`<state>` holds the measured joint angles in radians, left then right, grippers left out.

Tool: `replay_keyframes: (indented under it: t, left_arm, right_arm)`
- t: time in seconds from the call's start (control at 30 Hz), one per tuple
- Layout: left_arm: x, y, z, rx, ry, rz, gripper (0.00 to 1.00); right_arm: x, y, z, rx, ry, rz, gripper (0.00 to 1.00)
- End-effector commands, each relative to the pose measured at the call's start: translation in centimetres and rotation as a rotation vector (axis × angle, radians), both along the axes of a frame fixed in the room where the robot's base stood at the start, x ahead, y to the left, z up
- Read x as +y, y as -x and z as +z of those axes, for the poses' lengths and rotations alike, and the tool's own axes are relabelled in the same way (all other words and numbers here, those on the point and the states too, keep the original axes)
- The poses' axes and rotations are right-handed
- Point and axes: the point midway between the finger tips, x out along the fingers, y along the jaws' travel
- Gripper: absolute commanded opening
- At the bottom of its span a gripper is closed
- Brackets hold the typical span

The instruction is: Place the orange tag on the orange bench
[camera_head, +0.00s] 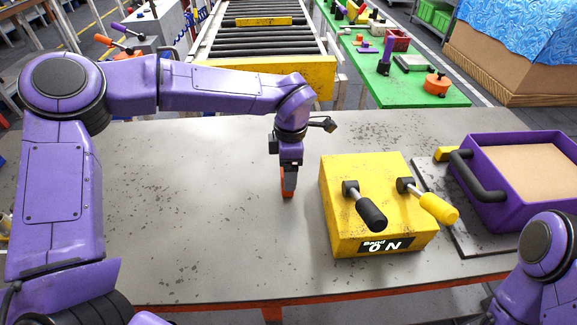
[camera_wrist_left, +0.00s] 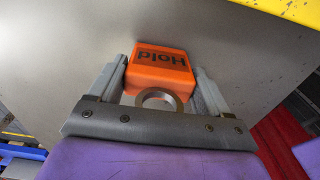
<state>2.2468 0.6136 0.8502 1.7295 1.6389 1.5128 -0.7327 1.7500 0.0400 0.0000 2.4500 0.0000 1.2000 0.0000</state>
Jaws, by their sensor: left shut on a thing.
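The orange tag (camera_head: 287,184) is a small block with a metal ring and the word "Hold" on its face, read upside down in the left wrist view (camera_wrist_left: 160,62). My left gripper (camera_head: 289,178) points down and is shut on it, with one finger on each side. The tag is low over the grey top of the bench (camera_head: 150,205), left of the yellow lever box; I cannot tell whether it touches. The bench has an orange front edge. My right arm shows at the lower right, but its gripper is out of view.
The yellow box (camera_head: 334,222) has a black and a yellow lever and a label ending in "ON". A purple sand tray (camera_head: 510,201) stands to its right. The bench left of the gripper is clear. Behind are a roller conveyor (camera_head: 262,45) and a green table (camera_head: 390,92).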

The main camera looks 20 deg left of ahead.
Motion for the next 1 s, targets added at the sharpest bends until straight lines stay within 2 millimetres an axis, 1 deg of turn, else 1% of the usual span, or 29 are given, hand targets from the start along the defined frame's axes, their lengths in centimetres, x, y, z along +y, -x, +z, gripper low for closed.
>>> replay_keyframes:
  t: [0.27,0.3,0.33,0.37,0.57,0.67,0.77,0.9,1.0]
  left_arm:
    - [0.0,0.0,-0.3,0.0,0.0,0.0,0.47]
    - [0.0,0.0,-0.3,0.0,0.0,0.0,0.85]
    - [0.0,0.0,-0.3,0.0,0.0,0.0,0.94]
    - [0.0,0.0,-0.3,0.0,0.0,0.0,1.0]
    - [0.0,0.0,-0.2,0.0,0.0,0.001,1.0]
    - [0.0,-0.1,0.6,-0.001,0.0,0.002,1.0]
    - [0.0,-0.2,2.6,-0.005,0.0,0.002,1.0]
    - [-0.1,-0.2,6.4,-0.006,0.0,0.003,1.0]
    - [-0.2,-0.3,8.8,-0.004,-0.001,0.002,1.0]
  right_arm:
    - [0.0,0.0,-0.1,0.0,0.0,0.0,0.43]
    - [0.0,0.0,0.0,0.0,0.0,0.0,0.43]
    - [0.0,0.0,0.0,0.0,0.0,0.0,0.43]
    - [0.0,0.0,0.0,0.0,0.0,0.0,0.43]
    - [0.0,0.0,0.0,0.0,0.0,0.0,0.43]
    - [0.0,0.0,-0.1,0.0,0.0,0.0,0.43]
    - [0.0,0.0,-0.2,0.0,0.0,0.0,0.43]
    - [0.0,0.0,-0.4,0.0,0.0,0.0,0.43]
    - [0.0,0.0,-0.5,0.0,0.0,0.0,0.43]
